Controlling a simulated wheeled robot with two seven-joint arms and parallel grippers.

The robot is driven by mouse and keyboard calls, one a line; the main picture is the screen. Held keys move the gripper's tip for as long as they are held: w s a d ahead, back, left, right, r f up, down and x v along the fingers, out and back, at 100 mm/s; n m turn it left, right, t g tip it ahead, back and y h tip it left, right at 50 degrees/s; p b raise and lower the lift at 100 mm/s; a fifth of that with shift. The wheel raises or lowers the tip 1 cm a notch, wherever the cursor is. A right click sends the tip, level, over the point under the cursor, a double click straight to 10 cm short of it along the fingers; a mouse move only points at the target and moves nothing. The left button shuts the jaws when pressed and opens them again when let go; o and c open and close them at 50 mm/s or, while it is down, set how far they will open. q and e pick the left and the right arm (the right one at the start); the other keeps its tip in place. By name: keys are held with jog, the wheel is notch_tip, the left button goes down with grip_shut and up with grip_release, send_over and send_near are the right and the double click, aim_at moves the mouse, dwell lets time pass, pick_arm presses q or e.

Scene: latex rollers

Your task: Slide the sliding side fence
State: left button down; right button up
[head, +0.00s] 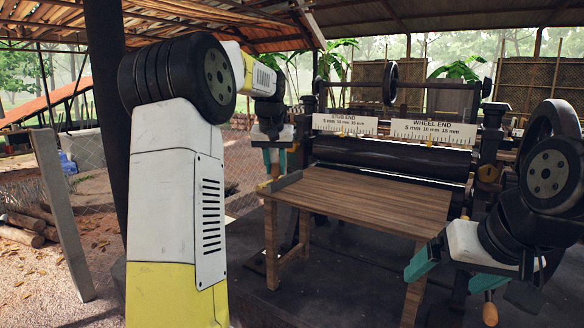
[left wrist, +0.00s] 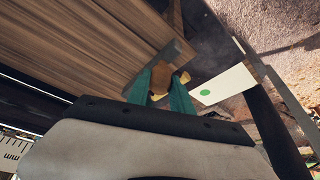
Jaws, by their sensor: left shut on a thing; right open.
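The sliding side fence (head: 279,184) looks like a low wooden strip along the left edge of the wooden feed table (head: 370,205). In the left wrist view, a grey-brown bar (left wrist: 160,63) that seems to be its end lies right by my fingers. My left gripper (head: 275,172) is at the table's far left corner. Its teal fingers, also in the left wrist view (left wrist: 160,88), are shut on a small yellow-orange piece (left wrist: 159,80) beside the bar; the fingers partly hide it. My right gripper (head: 444,280) is open and empty, off the table's right front side.
Dark rollers (head: 390,155) stand behind the table, below a "STUB END" sign (head: 345,124) and a "WHEEL END" sign (head: 434,131). An orange handle (head: 490,313) shows below my right gripper. The tabletop is clear. A grey post (head: 62,215) stands at left.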

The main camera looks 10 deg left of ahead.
pick_arm(q)
jog(key=shift+d, duration=0.15)
dwell(0.8)
jog(key=c, duration=1.1)
grip_release()
jog(key=shift+v, duration=3.95)
